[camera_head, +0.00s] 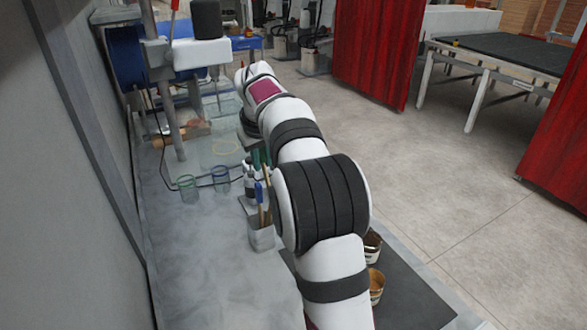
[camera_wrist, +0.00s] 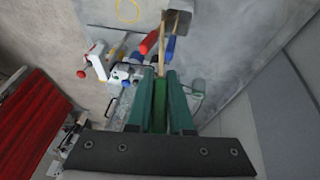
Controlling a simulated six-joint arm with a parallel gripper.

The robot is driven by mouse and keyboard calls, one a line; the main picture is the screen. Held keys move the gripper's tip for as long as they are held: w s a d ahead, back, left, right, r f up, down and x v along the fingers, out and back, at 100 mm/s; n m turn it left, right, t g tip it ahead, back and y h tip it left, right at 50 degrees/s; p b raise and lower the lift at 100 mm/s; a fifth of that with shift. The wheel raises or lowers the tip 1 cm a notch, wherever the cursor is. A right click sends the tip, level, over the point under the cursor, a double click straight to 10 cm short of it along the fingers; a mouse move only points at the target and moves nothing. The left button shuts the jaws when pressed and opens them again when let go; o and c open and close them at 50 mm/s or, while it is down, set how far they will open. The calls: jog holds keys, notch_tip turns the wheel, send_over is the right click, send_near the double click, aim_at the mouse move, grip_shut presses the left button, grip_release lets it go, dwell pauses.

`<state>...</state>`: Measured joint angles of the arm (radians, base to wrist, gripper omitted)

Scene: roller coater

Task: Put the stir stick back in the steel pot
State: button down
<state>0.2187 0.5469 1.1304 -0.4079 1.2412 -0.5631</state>
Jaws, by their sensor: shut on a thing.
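My gripper (camera_wrist: 160,78) has green fingers, closed together in the wrist view. A thin pale wooden stir stick (camera_wrist: 162,50) runs out from between the fingertips. Its far end lies near a grey steel pot (camera_wrist: 180,19) at the top of that view; I cannot tell whether it is inside or only in front of the pot. The pot (camera_head: 262,238) also shows in the head view, upright on the bench, with a blue handle and wooden sticks standing in it. My arm hides most of the gripper in the head view.
Red and blue handles (camera_wrist: 150,42) are close beside the stick. Small bottles (camera_head: 250,185) stand just behind the pot, and two clear glasses (camera_head: 188,188) to its left. Two open tins (camera_head: 375,285) sit on a dark mat at right. The bench front left is clear.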

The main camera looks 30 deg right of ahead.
jog(key=w+a, duration=0.3)
jog(key=a, duration=0.1)
jog(key=shift+w+f, duration=0.15)
jog(key=shift+w, duration=0.2)
notch_tip(320, 180, down, 10)
dwell(0.8)
notch_tip(320, 180, down, 4)
jog(key=shift+r, duration=0.2)
dwell(0.7)
